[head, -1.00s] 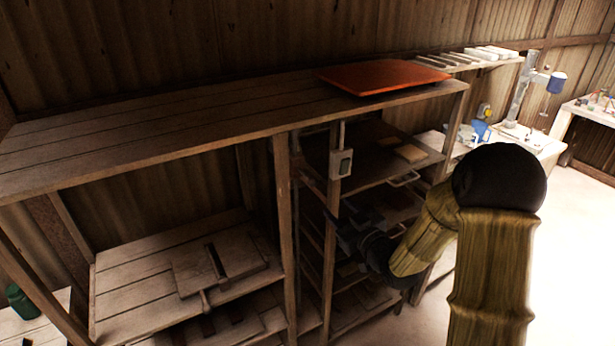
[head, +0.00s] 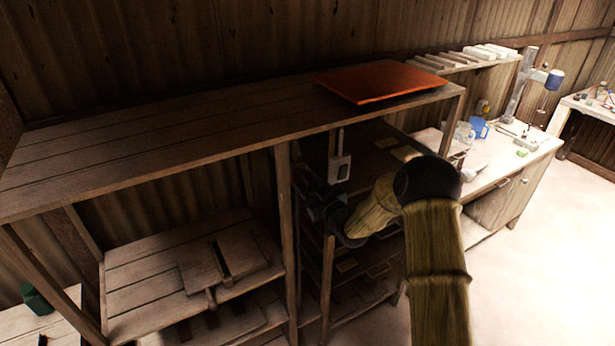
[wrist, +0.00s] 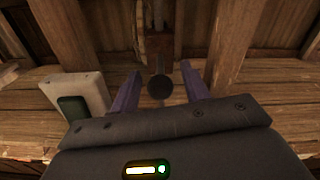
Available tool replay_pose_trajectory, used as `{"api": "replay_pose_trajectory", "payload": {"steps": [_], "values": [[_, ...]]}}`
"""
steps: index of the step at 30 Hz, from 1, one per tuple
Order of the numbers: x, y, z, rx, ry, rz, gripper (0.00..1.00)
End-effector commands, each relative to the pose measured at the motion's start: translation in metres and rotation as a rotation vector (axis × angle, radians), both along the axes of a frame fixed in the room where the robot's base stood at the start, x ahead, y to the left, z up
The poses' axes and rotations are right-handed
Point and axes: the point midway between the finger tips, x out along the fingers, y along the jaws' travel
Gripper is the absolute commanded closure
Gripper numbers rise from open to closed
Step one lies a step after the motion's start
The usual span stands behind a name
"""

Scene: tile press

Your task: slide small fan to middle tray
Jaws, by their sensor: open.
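My gripper (head: 318,204) is at the upper left of the slatted rack in the head view, just under the hanging grey box. In the wrist view its two purple fingers (wrist: 160,92) are apart. A dark round-ended rod (wrist: 160,87) shows between them; I cannot tell whether it touches either finger. I cannot make out a small fan in either view. The rack's stacked trays (head: 347,264) are dark and partly hidden behind my arm, so I cannot single out the middle tray.
A grey switch box (head: 340,168) hangs near my gripper; it shows as a pale box (wrist: 75,100) left of the fingers. Wooden posts (head: 327,285) stand close by. An orange board (head: 383,80) lies on the shelf top above. The floor (head: 530,270) at right is clear.

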Motion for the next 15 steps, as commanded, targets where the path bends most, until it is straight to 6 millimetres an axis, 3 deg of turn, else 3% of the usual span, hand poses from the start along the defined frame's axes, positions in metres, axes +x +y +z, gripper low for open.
{"api": "replay_pose_trajectory", "payload": {"steps": [6,15], "values": [[0.019,0.013,0.002,0.000,-0.001,0.001,0.54],[0.023,0.015,0.000,0.000,0.000,0.000,0.54]]}}
